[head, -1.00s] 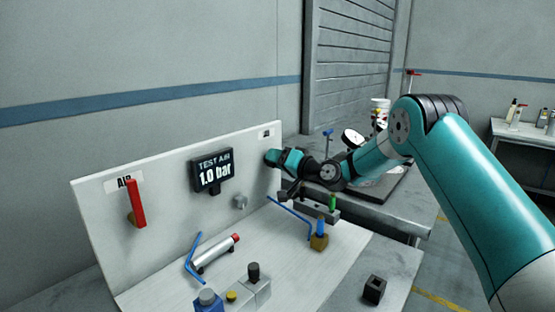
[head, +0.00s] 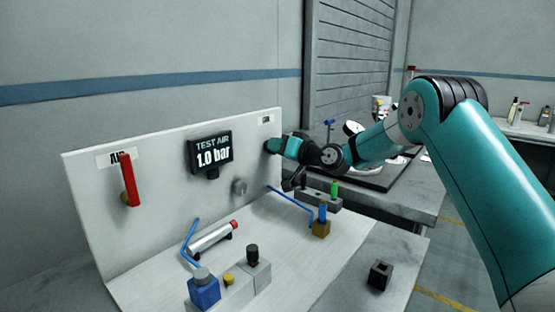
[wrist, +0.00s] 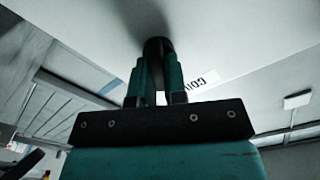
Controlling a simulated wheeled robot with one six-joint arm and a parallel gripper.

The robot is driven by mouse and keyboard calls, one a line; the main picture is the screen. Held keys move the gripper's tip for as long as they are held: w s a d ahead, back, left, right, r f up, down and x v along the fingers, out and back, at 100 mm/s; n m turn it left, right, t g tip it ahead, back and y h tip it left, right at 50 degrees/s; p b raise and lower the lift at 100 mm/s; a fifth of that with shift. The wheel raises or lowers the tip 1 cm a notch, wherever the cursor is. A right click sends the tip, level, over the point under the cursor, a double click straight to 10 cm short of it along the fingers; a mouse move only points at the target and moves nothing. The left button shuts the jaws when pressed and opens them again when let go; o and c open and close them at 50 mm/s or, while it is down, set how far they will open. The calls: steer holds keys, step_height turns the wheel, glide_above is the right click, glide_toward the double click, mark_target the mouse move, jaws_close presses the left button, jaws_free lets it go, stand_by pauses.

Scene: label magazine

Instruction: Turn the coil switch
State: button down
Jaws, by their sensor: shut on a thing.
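The coil switch is a dark round knob (wrist: 155,46) on the pale upright panel (head: 85,200). A white label (wrist: 203,83), partly covered and starting "COI", is beside it in the wrist view. My gripper (wrist: 156,68) is shut on the knob, with one teal finger on each side of it. In the head view my gripper (head: 271,146) is against the panel's right end, below a small label (head: 266,119), and hides the knob. The knob's turn angle cannot be read.
A red AIR lever (head: 128,180) and a display (head: 211,154) reading "TEST AIR 1.0 bar" are on the panel. Below are a silver cylinder (head: 208,238), a blue-ended valve block (head: 204,290) and a brass block (head: 320,229) with blue tubing. A dark socket block (head: 380,275) stands front right.

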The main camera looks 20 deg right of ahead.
steer(key=n+b, duration=0.1)
steer(key=b, duration=0.1)
steer(key=n+b, duration=0.3)
steer(key=b, duration=0.2)
steer(key=shift+s+a+f+n, duration=0.1)
steer(key=shift+a+f+n, duration=0.05)
steer(key=shift+f+n, duration=0.15)
steer(key=shift+r+n+b, duration=0.2)
steer(key=shift+n+b, duration=0.3)
steer(key=shift+b, duration=0.3)
steer(key=shift+r, duration=0.15)
steer(key=c, duration=1.2)
jaws_free()
steer(key=shift+o, duration=0.2)
steer(key=shift+s, duration=0.1)
steer(key=b+v, duration=0.2)
steer(key=v, duration=1.5)
steer(key=shift+b, duration=0.35)
